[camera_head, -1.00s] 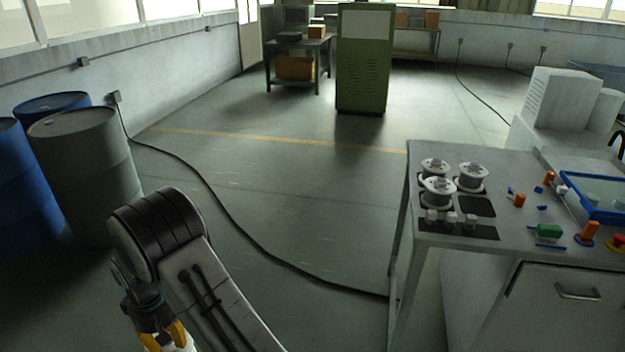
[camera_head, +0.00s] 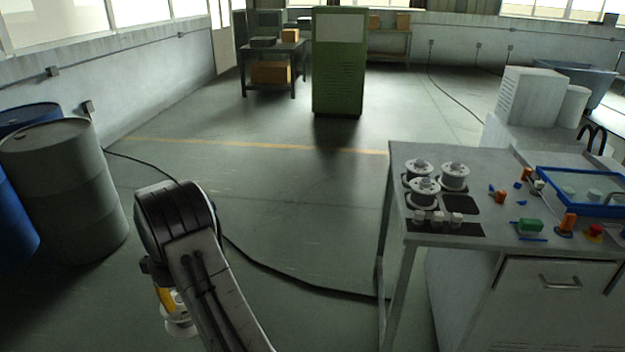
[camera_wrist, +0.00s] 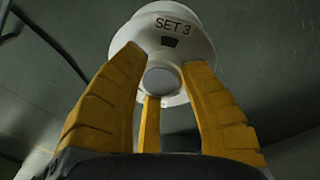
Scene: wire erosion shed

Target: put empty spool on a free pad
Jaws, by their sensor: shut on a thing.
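My gripper (camera_wrist: 160,85) has yellow fingers shut on a white spool (camera_wrist: 185,22) marked "SET 3" in the wrist view. In the head view the spool (camera_head: 181,328) hangs low at the left, above the floor, partly hidden by my arm. On the grey table (camera_head: 408,153) at the right, white spools stand on dark pads: one at the back left (camera_head: 419,170), one at the back right (camera_head: 454,176) and one at the front left (camera_head: 422,190). The front right pad (camera_head: 462,205) is bare. My gripper is well left of the table.
A dark strip (camera_head: 474,230) with small white blocks lies in front of the pads. Small coloured parts, a green block (camera_head: 530,226) and a blue-edged tray (camera_head: 545,180) lie right of them. Drums (camera_head: 75,190) stand at left. A cable (camera_head: 270,264) crosses the floor.

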